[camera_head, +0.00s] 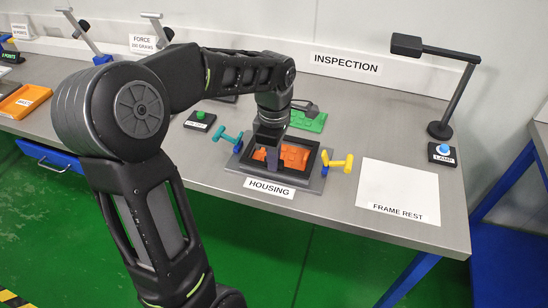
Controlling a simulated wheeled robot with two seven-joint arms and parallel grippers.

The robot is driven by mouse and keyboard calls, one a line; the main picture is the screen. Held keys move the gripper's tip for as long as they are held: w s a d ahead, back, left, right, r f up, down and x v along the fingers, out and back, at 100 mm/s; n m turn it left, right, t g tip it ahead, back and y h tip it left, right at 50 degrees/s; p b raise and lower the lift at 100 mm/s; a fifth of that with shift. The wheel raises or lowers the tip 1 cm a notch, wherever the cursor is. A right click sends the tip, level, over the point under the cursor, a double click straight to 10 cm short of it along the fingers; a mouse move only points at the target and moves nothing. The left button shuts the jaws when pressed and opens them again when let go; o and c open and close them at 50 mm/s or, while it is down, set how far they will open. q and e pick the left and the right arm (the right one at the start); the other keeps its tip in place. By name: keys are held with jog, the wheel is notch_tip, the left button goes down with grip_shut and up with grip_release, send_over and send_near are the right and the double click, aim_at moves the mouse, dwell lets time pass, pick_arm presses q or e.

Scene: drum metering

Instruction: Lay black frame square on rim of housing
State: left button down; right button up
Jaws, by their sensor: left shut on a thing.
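The grey housing (310,203) lies near the front edge of the bench, behind its HOUSING label. The black frame (313,177) is over the housing and surrounds an orange part (294,157) inside. It looks roughly square to the housing; whether it touches the rim all round, I cannot tell. My left gripper (271,160) points down at the left side of the frame and is shut on it. The gripper and forearm hide the frame's far left part. My right gripper is not in view.
A teal clamp handle (230,138) stands left of the housing and a yellow one (338,162) right. The white FRAME REST pad (398,188) is bare. A lamp (445,100) with a blue button (443,148) stands at right. A green board (308,122) lies behind.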

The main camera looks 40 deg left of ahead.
pick_arm(q)
jog(key=shift+f+b, duration=0.5)
jog(key=shift+f, duration=0.15)
jog(key=c, duration=1.5)
grip_release()
jog(key=shift+o, duration=0.2)
jog(key=shift+r, duration=3.95)
